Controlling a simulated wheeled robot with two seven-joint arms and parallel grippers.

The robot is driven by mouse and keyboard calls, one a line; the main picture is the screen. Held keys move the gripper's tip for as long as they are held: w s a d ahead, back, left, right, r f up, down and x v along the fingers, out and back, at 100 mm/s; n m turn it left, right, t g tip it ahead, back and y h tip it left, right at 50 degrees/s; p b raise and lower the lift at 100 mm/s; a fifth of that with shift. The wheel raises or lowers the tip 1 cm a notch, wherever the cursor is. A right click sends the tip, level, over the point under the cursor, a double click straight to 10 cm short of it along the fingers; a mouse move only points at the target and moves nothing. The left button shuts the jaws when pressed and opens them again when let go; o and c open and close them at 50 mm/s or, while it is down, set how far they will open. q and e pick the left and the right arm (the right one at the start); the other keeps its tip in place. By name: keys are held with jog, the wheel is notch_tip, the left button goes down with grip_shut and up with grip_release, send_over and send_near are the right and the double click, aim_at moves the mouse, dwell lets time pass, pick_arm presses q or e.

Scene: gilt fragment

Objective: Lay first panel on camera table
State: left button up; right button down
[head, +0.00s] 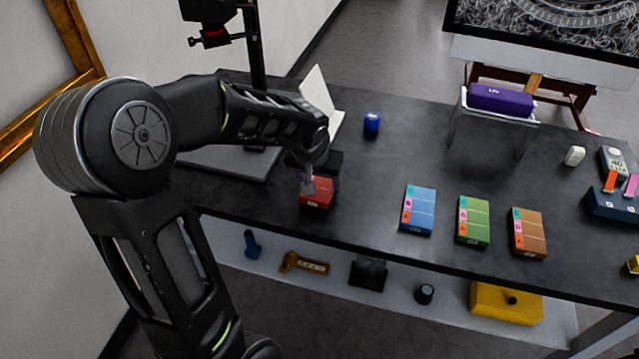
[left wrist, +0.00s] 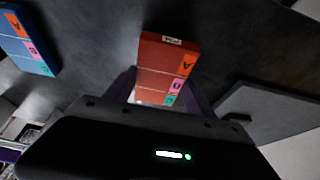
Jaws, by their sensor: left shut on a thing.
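The red panel (head: 317,196), with coloured letter tabs, is at the dark table's front edge, left of the other panels. My left gripper (head: 308,185) is shut on it. In the left wrist view, the red panel (left wrist: 165,58) sits between the purple fingers. I cannot tell whether it touches the tabletop. The camera table looks to be the flat grey board (head: 222,161) under the black camera stand (head: 256,50), left of the panel and partly hidden by my arm. The blue panel (head: 418,209), green panel (head: 473,221) and orange-brown panel (head: 528,233) lie in a row to the right.
A white upright card (head: 318,95) and a blue jar (head: 371,122) stand behind my gripper. A purple block (head: 500,100) rests on a clear stand. A lower shelf holds several tools and a yellow box (head: 506,302). The tabletop between jar and panels is clear.

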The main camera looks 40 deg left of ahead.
pick_arm(q)
jog(key=shift+f, duration=0.85)
jog(key=shift+f, duration=0.2)
jog(key=o, duration=1.4)
jog(key=shift+o, duration=0.2)
jog(key=shift+r, duration=0.1)
jog(key=shift+r, duration=0.4)
jog(key=v, duration=1.1)
jog(key=shift+r, duration=0.2)
jog(key=shift+s+d, duration=0.1)
